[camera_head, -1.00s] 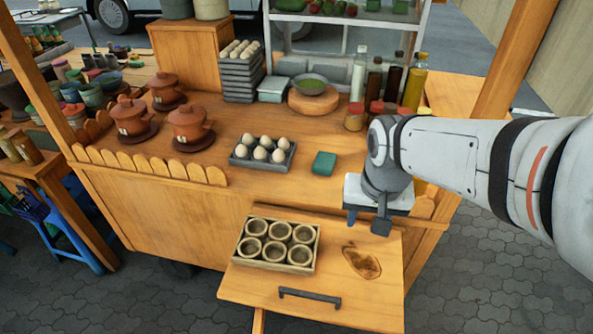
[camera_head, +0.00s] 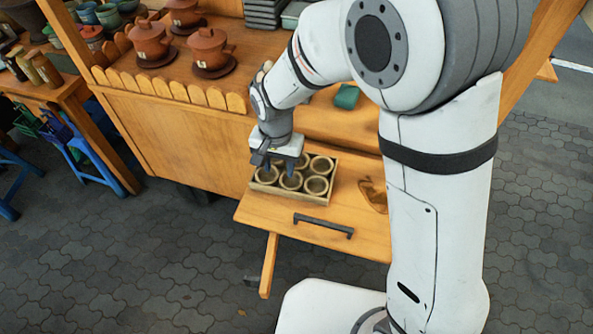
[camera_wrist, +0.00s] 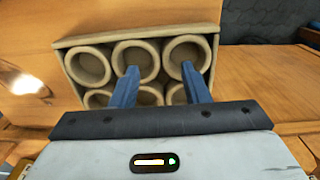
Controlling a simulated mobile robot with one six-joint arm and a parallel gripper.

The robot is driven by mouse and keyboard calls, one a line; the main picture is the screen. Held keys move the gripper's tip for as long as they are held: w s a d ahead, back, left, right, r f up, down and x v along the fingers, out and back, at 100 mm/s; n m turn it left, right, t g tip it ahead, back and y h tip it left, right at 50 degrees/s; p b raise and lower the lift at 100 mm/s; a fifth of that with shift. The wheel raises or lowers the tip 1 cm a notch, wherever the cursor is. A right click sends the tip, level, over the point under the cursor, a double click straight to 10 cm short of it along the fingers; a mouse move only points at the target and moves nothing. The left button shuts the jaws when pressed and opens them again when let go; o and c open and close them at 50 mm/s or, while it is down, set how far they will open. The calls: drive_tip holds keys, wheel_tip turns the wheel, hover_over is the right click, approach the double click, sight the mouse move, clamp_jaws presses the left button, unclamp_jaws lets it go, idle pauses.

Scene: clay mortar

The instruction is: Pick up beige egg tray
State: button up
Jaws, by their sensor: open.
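The beige egg tray (camera_head: 298,196) lies on the pulled-out wooden shelf of the cart, with several round beige cup-like holders in it. In the wrist view the tray (camera_wrist: 130,36) fills the upper middle, and its lower part is hidden behind my gripper. My gripper (camera_head: 275,167) points down over the tray's left and back part, jaws open. In the wrist view its two blue-grey fingers (camera_wrist: 160,70) are apart and overlap the cups, with nothing between them. I cannot tell whether the fingertips touch the tray.
A scalloped wooden fence (camera_head: 170,87) edges the counter. Clay pots (camera_head: 208,50) stand behind it. A green block (camera_head: 346,97) lies on the counter.

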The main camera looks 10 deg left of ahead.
sight(279, 176)
wheel_tip(279, 176, down, 3)
drive_tip(key=shift+f, duration=0.2)
clamp_jaws()
idle(0.4)
